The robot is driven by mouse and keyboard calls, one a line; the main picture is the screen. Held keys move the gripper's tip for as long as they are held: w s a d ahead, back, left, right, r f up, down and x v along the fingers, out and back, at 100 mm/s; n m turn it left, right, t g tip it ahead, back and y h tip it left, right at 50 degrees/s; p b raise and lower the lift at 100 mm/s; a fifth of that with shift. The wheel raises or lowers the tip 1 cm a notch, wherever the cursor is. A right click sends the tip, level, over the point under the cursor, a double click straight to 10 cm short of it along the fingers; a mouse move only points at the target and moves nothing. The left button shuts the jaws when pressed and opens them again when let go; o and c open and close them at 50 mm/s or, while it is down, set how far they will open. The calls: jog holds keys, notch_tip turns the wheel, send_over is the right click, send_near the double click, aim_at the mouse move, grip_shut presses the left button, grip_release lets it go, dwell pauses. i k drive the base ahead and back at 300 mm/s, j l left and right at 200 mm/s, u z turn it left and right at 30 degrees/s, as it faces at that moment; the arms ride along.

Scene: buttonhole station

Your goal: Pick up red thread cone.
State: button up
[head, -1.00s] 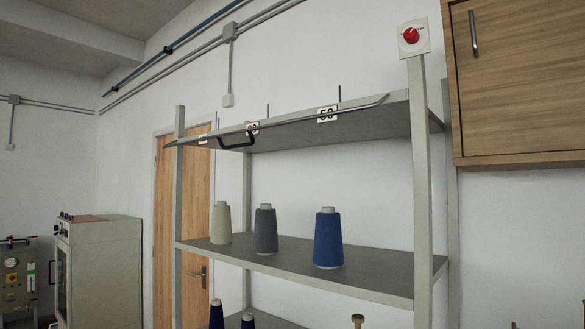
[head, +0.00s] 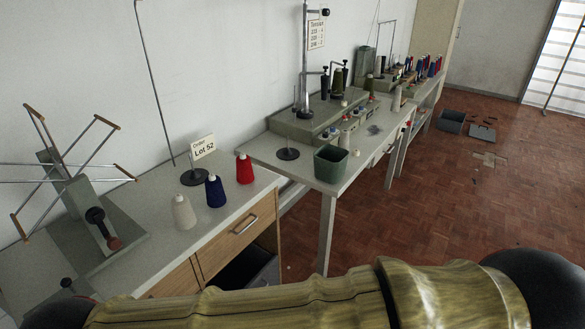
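The red thread cone (head: 244,169) stands upright on the near counter (head: 161,242), close to its right end. A dark blue cone (head: 215,191) and a cream cone (head: 184,212) stand in a row to its left. A sign reading "Lot 52" (head: 204,147) stands on a round black base behind them. My gripper is not in view, so I cannot see whether it is open or holds anything.
A yarn winder (head: 75,190) with spread arms stands at the counter's left. A second table (head: 260,147) to the right holds a green bin (head: 330,163) and winding equipment. The tiled floor (head: 420,220) at right is mostly clear.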

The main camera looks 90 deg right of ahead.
aim_at(245, 176)
jog(key=z, duration=2.7)
jog(key=u, duration=3.55)
jog(key=z, duration=3.55)
jog(key=i+j+z, duration=0.1)
jog(key=j+z, duration=0.15)
jog(key=j, duration=0.2)
jog(key=i, duration=0.05)
